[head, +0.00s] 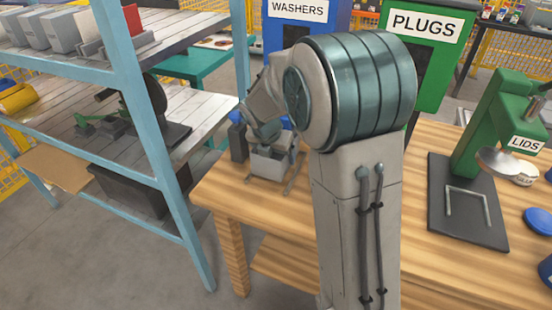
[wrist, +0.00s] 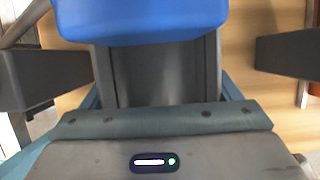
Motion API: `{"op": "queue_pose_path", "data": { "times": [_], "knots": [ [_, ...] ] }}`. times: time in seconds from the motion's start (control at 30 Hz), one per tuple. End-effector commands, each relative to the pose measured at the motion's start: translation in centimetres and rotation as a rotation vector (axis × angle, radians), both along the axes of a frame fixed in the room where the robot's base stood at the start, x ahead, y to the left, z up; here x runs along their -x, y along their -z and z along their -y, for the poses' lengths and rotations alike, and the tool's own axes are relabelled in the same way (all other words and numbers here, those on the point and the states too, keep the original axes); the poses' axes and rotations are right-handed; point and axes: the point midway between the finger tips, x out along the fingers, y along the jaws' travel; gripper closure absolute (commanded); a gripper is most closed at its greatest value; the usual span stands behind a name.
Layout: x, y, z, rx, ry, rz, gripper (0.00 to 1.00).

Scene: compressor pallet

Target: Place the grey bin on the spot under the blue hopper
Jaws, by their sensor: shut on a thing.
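The grey bin (head: 268,165) is on the left end of the wooden table in the head view, below the blue hopper (head: 272,35) labelled WASHERS. My gripper (head: 266,140) is over the bin, shut on it; my arm partly hides this spot. Whether the bin touches the table is unclear. In the wrist view a grey surface (wrist: 160,75), probably the bin, lies beyond my gripper's palm, below a rounded blue part. Dark grey blocks stand on both sides. The exact finger contact and the spot under the bin are hidden.
The wooden table (head: 430,130) carries a green LIDS stand (head: 480,130) on a dark base at the right. A green PLUGS hopper (head: 425,65) stands behind my arm. A blue-framed shelf (head: 165,160) stands close on the left. Light metal rails (head: 295,175) lie beside the bin.

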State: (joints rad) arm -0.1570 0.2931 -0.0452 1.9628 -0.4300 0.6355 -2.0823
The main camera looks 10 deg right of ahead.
Motion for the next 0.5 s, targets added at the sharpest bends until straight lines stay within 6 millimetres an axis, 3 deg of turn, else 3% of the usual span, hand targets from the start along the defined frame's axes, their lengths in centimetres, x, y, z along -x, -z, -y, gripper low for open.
{"op": "queue_pose_path", "data": {
  "times": [0.17,0.4,0.5],
  "knots": [
    [-0.9,0.3,0.6,0.000,0.000,0.000,0.41],
    [-0.8,3.3,0.6,0.000,-0.001,-0.003,0.41],
    [-0.8,3.6,0.6,0.000,0.000,0.001,0.41]
  ]
}}
